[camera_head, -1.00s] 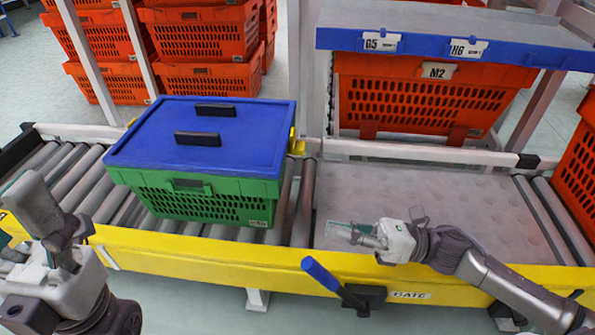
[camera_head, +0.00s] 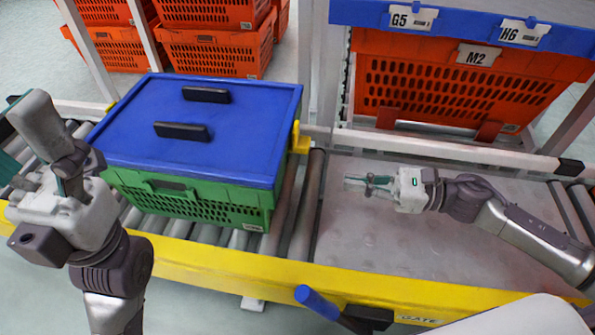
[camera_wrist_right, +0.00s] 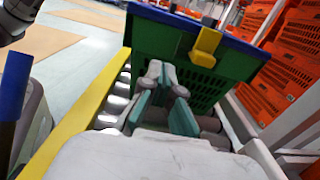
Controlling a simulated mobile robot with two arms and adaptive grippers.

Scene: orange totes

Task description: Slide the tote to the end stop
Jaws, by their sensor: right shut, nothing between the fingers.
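The green tote (camera_head: 195,200) with a blue lid (camera_head: 230,125) sits on the conveyor rollers, left of a flat metal plate (camera_head: 345,235). A yellow bracket (camera_head: 299,139) is at its right end; in the wrist view it also shows (camera_wrist_right: 206,45) in front of the tote's end face. My right gripper (camera_head: 352,184) is shut and empty, over the plate, pointing left at that end, with a gap in the head view. My left gripper (camera_head: 42,128) is at the far left, in front of the tote's left side; its finger gap is unclear. I cannot make out the end stop.
A yellow rail (camera_head: 240,262) runs along the conveyor's near side, with a blue-handled lever (camera_head: 318,303) by the GATE label. A rack with an orange tote (camera_head: 440,85) stands behind the plate. Orange totes (camera_head: 215,50) are stacked behind left. The plate's surface is otherwise clear.

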